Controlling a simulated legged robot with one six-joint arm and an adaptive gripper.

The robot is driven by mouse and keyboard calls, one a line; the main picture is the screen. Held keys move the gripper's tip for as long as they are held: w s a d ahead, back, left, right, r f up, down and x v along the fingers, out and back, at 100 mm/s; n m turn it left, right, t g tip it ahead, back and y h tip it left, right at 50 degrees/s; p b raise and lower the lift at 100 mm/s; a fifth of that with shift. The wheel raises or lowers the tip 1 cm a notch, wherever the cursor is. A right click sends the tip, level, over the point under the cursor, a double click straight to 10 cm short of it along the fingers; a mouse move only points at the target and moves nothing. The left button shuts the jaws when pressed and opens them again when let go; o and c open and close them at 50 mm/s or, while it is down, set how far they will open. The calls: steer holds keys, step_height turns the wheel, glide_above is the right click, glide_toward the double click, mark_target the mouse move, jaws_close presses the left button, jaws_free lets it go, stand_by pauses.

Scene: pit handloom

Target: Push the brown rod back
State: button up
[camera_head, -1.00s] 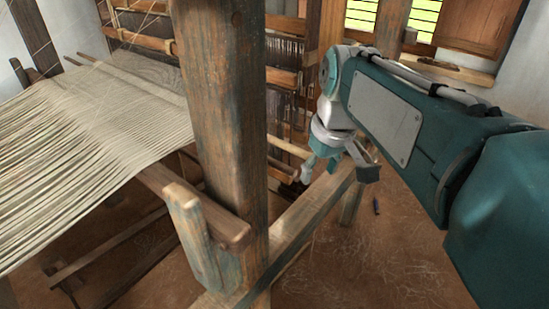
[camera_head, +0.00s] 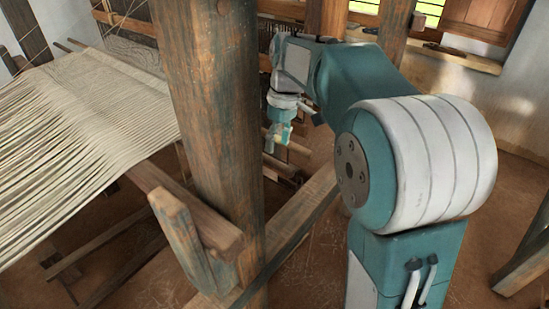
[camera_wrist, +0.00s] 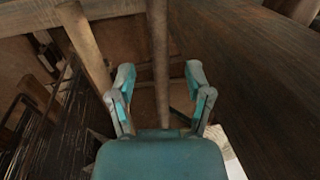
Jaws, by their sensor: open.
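A brown rod (camera_wrist: 159,45) runs up and down the wrist view, between the two fingers of my gripper (camera_wrist: 160,78). The fingers are spread, with a gap on each side of the rod and no visible contact. The rod's lower end is hidden behind the gripper's palm. In the head view my gripper (camera_head: 277,136) hangs pointing down beside the loom, just right of the big front post. Thin rods show around it there, and I cannot tell for sure which is the brown one.
The thick wooden post (camera_head: 208,120) stands in front, left of my gripper. White warp threads (camera_head: 95,130) stretch across the left. A low beam (camera_head: 305,215) runs below the gripper. In the wrist view a wide dark wooden surface (camera_wrist: 255,75) lies close on the right.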

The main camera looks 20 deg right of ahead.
mark_target(275, 160)
steer(key=f, duration=0.4)
steer(key=shift+s+a+f, duration=0.25)
steer(key=shift+a+f, duration=0.05)
steer(key=shift+f, duration=0.1)
jaws_close()
